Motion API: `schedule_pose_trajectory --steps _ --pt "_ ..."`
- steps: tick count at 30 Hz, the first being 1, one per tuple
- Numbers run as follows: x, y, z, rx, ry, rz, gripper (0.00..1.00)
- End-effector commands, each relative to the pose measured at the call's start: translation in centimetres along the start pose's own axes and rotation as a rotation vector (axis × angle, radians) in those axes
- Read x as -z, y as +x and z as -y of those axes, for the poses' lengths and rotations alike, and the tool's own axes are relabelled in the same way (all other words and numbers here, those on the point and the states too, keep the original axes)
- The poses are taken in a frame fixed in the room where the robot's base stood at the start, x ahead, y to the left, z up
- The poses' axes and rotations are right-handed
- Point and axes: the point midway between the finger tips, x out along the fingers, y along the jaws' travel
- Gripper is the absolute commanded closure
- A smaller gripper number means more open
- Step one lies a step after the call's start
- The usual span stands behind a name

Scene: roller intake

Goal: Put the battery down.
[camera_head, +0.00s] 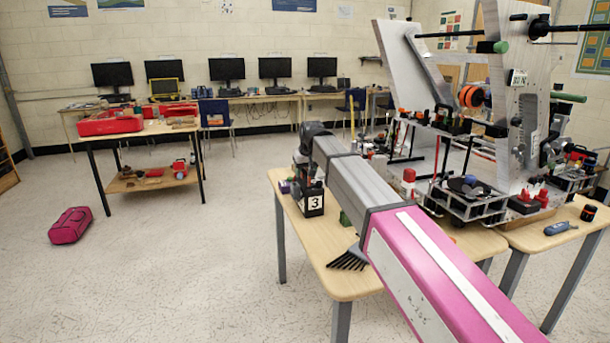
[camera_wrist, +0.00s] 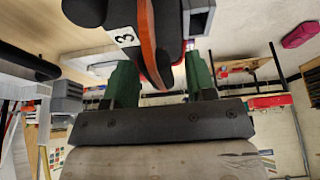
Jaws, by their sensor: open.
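The battery (camera_head: 313,204) is a dark block with a white label reading 3. In the head view it is at the left end of the near wooden table (camera_head: 334,270), low beside the end of my arm, and looks upright on the tabletop. In the wrist view the battery (camera_wrist: 92,12) fills the top middle, with its label and an orange-red strap or handle. My gripper (camera_wrist: 161,68) is open, its two green fingers apart on either side of that strap. I cannot tell whether a finger touches it. In the head view my fingers are mostly hidden by my wrist.
A large metal robot frame (camera_head: 490,130) with wheels and wiring stands on the table to the right. A black brush (camera_head: 349,259) lies near the table's front edge. A small purple item (camera_head: 284,187) sits left of the battery. A pink bag (camera_head: 70,225) lies on open floor.

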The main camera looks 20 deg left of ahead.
Motion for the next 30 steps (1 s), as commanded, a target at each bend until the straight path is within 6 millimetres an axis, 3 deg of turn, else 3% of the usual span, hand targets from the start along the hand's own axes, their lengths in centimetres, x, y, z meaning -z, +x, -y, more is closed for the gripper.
schedule_pose_trajectory --steps 9,15,21,30 --pt "-0.1 -6.1 0.0 0.0 0.0 -0.001 0.49" --pt "-0.1 -8.9 0.0 0.0 0.0 0.0 0.49" --pt "0.0 -10.2 0.0 0.0 0.0 0.0 0.49" --pt "0.0 -10.3 0.0 0.0 0.0 0.001 0.49"
